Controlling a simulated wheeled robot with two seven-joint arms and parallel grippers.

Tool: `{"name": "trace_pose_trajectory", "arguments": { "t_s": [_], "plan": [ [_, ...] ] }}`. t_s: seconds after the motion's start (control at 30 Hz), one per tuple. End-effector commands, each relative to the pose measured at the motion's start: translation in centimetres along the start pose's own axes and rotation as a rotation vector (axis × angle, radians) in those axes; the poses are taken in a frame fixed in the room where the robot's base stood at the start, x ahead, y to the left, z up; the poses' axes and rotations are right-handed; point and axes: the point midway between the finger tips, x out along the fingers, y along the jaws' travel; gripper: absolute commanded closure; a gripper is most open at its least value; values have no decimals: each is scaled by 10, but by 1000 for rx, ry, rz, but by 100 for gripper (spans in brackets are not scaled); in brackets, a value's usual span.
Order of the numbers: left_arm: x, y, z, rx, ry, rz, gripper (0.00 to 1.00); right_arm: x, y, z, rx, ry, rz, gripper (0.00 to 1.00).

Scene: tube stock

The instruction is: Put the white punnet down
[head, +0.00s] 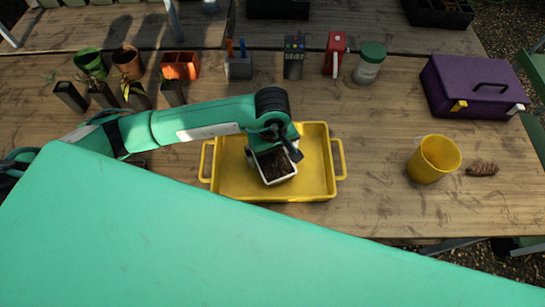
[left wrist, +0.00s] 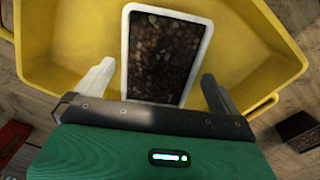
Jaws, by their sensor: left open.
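The white punnet (head: 281,182), filled with dark soil, is in the yellow tray (head: 234,181), a little right of its middle in the head view. It looks to rest on the tray floor. In the left wrist view the punnet (left wrist: 126,48) lies between the two fingers, inside the yellow tray (left wrist: 55,48). My left gripper (head: 275,153) is over the back part of the punnet. It is open, with its fingers (left wrist: 157,74) apart on either side of the punnet and a gap visible at each. My right gripper is not in view.
A yellow cup (head: 433,160), a brown cone-like object (head: 482,169) and a purple toolbox (head: 475,86) stand to the right. Along the back are pots, an orange holder (head: 180,66), a red object (head: 335,53) and a green-lidded jar (head: 369,63). Wood between tray and cup is clear.

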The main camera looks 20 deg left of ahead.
Motion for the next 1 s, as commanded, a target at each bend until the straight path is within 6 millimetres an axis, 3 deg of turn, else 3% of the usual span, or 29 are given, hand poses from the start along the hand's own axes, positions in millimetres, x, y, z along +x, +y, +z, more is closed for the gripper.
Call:
{"name": "trace_pose_trajectory", "arguments": {
  "t_s": [0.2,0.43,0.63,1.0],
  "plan": [
    [-45,1,-1,2,5,5,0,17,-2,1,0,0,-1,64],
    [-78,1,0,0,2,3,0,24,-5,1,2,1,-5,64],
    [-89,0,0,0,0,1,0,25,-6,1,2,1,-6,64],
    [-90,0,0,0,-1,0,0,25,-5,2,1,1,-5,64]
  ]
}}
